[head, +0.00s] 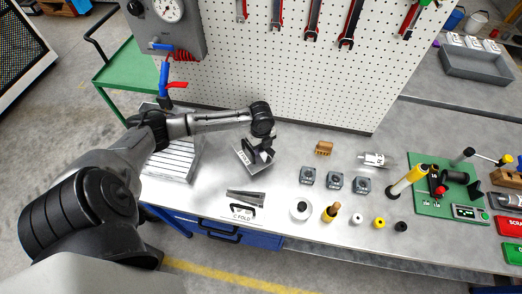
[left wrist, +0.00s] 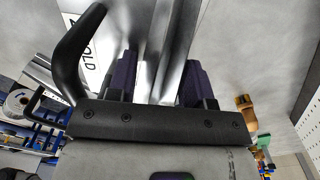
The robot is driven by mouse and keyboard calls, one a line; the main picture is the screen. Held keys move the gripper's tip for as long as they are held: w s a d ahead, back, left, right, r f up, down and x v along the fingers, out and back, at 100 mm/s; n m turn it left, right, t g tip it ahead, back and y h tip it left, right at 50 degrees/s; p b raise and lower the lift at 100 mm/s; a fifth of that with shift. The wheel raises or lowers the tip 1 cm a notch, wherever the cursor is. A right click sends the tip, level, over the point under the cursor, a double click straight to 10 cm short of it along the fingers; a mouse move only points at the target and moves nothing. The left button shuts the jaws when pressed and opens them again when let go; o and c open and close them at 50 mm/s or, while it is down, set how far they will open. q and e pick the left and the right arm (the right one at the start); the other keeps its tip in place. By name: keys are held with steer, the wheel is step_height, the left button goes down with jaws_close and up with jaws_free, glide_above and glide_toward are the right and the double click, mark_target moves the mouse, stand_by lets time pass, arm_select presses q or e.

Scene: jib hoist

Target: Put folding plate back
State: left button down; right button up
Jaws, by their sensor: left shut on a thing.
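My left gripper (head: 263,140) is over the middle-left of the workbench and shut on a grey metal plate, seemingly the folding plate (head: 254,160). The plate hangs tilted below the fingers, and part of it is hidden by the gripper. In the left wrist view, shiny metal (left wrist: 160,50) shows between the two dark fingers. A slotted grey rack (head: 172,163) lies on the bench to the left, partly hidden by my arm. A label reading C FOLD (head: 241,213) lies near the front edge, beside a dark grey metal piece (head: 246,196). My right gripper is not in view.
Several small blocks (head: 335,180) and coloured cylinders (head: 378,223) stand right of the plate. A green board (head: 425,200) with fittings is farther right. A pegboard (head: 290,75) with wrenches rises behind. The bench between plate and label is mostly bare.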

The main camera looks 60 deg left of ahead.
mark_target(261, 150)
arm_select(q)
steer(key=shift+f, duration=1.8)
steer(key=c, duration=0.9)
jaws_free()
steer(key=shift+f, duration=0.15)
steer(key=shift+c, duration=0.2)
steer(key=o, duration=0.4)
step_height(261, 150, up, 12)
steer(key=shift+r+p, duration=0.15)
steer(key=shift+p, duration=0.3)
